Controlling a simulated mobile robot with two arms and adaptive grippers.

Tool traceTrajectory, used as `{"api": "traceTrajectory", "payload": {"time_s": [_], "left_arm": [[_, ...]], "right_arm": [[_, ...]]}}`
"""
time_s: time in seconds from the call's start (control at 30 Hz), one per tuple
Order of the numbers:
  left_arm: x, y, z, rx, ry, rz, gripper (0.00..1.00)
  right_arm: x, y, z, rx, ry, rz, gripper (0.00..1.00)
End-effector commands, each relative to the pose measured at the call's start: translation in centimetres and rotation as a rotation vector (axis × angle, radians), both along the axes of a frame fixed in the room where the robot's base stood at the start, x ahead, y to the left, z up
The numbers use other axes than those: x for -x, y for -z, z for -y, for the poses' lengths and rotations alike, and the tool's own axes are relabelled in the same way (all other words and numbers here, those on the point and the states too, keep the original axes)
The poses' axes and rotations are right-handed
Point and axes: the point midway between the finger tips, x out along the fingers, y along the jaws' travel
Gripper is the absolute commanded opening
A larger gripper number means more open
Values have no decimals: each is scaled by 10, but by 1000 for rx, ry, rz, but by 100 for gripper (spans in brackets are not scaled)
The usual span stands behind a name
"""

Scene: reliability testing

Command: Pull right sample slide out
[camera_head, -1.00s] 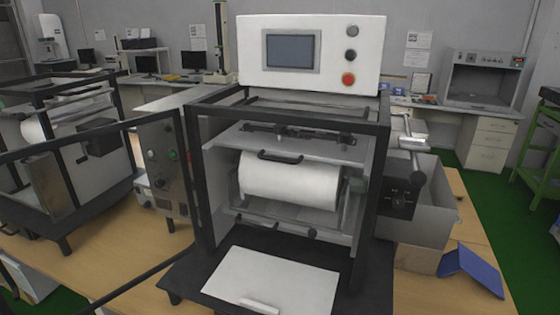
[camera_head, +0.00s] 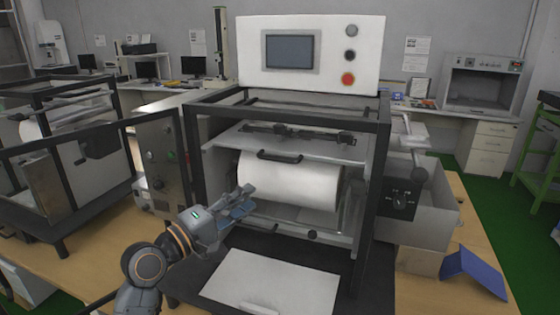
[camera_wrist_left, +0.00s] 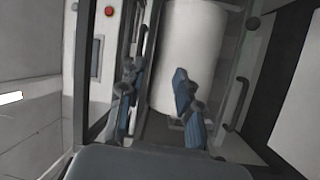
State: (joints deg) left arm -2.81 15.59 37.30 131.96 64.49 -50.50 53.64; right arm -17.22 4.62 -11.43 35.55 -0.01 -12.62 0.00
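The tester in front of me has a black open frame (camera_head: 375,190) around a white roll (camera_head: 290,182). A grey shelf with a black handle (camera_head: 280,156) sits above the roll. A lower bar with small black knobs (camera_head: 312,234) runs below it. A white plate (camera_head: 272,282) with a pale grip lies on the black base in front. I cannot tell which part is the sample slide. My left gripper (camera_head: 246,200) is in front of the roll's lower left. In the left wrist view its two blue fingers (camera_wrist_left: 156,78) stand apart with nothing between them. My right gripper is not in view.
A control panel (camera_head: 310,55) tops the tester. A crank and grey box (camera_head: 425,205) are at the right, near a blue folder (camera_head: 474,272). The frame's posts flank the opening.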

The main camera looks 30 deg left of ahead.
Motion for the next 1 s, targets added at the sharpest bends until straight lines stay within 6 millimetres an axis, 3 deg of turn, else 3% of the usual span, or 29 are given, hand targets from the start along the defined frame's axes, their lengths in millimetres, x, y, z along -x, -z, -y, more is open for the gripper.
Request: {"api": "traceTrajectory", "payload": {"time_s": [0.1, 0.27, 0.7, 1.0], "left_arm": [[2, -24, -12, 79, -5, 62, 34], [-11, -31, -12, 95, -5, 71, 34], [-98, -46, 4, 92, -3, 66, 34], [-128, -48, 9, 88, -5, 66, 34]], "right_arm": [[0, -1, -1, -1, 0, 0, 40], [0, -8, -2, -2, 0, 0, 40], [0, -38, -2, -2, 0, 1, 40], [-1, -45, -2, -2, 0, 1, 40]]}}
